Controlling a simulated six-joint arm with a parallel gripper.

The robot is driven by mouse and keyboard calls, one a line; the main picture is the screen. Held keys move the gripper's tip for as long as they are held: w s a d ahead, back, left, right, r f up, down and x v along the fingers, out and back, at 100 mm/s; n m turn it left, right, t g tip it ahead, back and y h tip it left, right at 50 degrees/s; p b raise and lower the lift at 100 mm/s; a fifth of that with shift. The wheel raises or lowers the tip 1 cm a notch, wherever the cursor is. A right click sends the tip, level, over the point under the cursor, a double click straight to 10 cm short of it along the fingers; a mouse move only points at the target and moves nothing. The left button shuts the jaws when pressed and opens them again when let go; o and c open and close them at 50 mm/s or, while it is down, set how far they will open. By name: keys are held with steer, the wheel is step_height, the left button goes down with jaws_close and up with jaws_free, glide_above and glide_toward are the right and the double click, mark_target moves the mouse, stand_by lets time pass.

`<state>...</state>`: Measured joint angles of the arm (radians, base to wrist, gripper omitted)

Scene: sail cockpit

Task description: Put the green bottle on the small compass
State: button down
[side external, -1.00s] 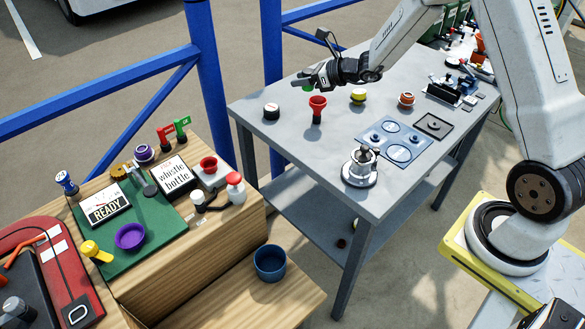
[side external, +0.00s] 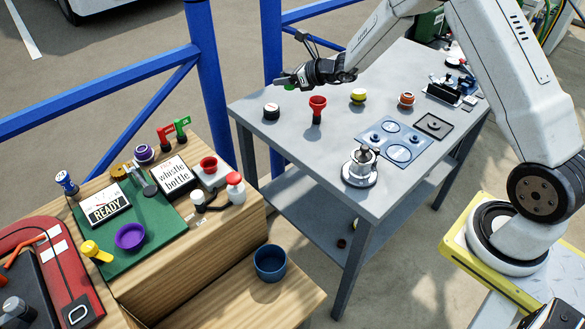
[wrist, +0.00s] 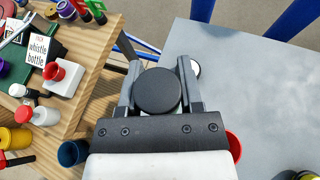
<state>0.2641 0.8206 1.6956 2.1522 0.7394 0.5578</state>
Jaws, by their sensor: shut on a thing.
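My gripper (side external: 287,80) is shut on the green bottle (side external: 290,86) and holds it above the far left part of the grey table. Only a little green shows at the fingers in the side view. In the wrist view, a round dark top (wrist: 157,92) sits between the two fingers of my gripper (wrist: 159,72); the rest of the bottle is hidden. A small round black-and-white thing (side external: 271,112), which looks like the small compass, stands on the table just below and left of my gripper in the picture. In the wrist view, its pale edge (wrist: 195,68) is partly hidden behind the right finger.
A red funnel-like cup (side external: 317,106), a yellow round thing (side external: 358,96) and an orange one (side external: 407,99) stand nearby on the grey table (side external: 300,150). A silver pot-like device (side external: 361,168) is at the front edge. A blue post (side external: 271,45) rises behind.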

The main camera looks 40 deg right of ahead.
steer(key=shift+w+d+f, duration=0.1)
steer(key=shift+w+f, duration=1.15)
steer(key=shift+w, duration=0.25)
steer(key=shift+w+d+f, duration=0.15)
steer(key=shift+w+f, duration=1.05)
steer(key=shift+w, duration=0.3)
steer(key=shift+w+d+f, duration=0.1)
steer(key=shift+w+f, duration=1.15)
steer(key=shift+w, duration=0.25)
steer(key=shift+w+f, duration=0.1)
steer(key=shift+f, duration=0.05)
steer(key=shift+w+f, duration=0.1)
steer(key=shift+f, duration=1.5)
steer(key=shift+f, duration=0.2)
steer(key=shift+c, duration=1.2)
jaws_free()
steer(key=shift+r, duration=0.2)
